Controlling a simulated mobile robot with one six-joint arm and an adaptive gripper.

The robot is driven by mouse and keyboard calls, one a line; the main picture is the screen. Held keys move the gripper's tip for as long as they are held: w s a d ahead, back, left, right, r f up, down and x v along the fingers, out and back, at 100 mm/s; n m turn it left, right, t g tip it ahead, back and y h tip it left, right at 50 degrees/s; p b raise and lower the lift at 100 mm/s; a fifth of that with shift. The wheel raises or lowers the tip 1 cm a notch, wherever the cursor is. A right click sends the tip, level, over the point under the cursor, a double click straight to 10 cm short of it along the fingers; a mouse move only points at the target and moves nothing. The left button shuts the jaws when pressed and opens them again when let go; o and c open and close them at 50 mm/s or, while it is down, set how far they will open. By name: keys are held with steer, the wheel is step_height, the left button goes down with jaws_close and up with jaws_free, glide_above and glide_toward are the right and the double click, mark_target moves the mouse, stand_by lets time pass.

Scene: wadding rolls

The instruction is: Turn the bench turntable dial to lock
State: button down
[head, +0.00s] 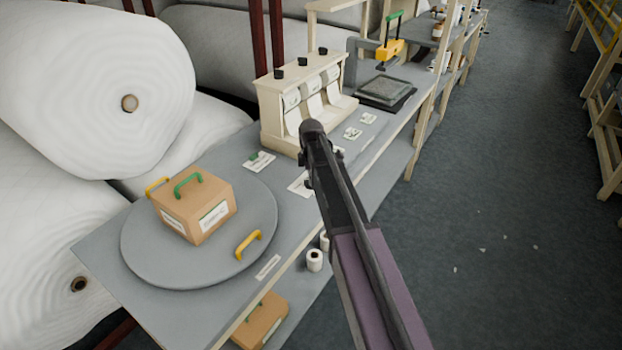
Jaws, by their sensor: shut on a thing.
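The grey round turntable (140,252) lies flat on the near part of the bench. A yellow handle (250,245) stands at its front right rim, and another yellow handle (157,187) shows at the back left, partly behind the box. A cardboard box (183,215) with a green handle and white labels sits on the turntable. A small white label (268,267) lies on the bench by the front right rim; its print is too small to read. My dark arm reaches over the bench to the right of the turntable. My gripper cannot be made out; nothing visible touches either yellow handle.
A cream dispenser (275,128) with black knobs stands behind my arm. Beyond it are a dark plate (385,92) and a yellow tool (390,50). Large white rolls (75,75) crowd the left. White small rolls (314,260) sit below the bench edge. Floor at right is open.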

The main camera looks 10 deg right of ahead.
steer(key=shift+m, duration=0.3)
steer(key=m, duration=0.7)
steer(key=shift+m, duration=0.4)
steer(key=m, duration=0.3)
steer(key=shift+m, duration=2.2)
steer(key=c, duration=0.7)
jaws_free()
steer(key=shift+o, duration=0.2)
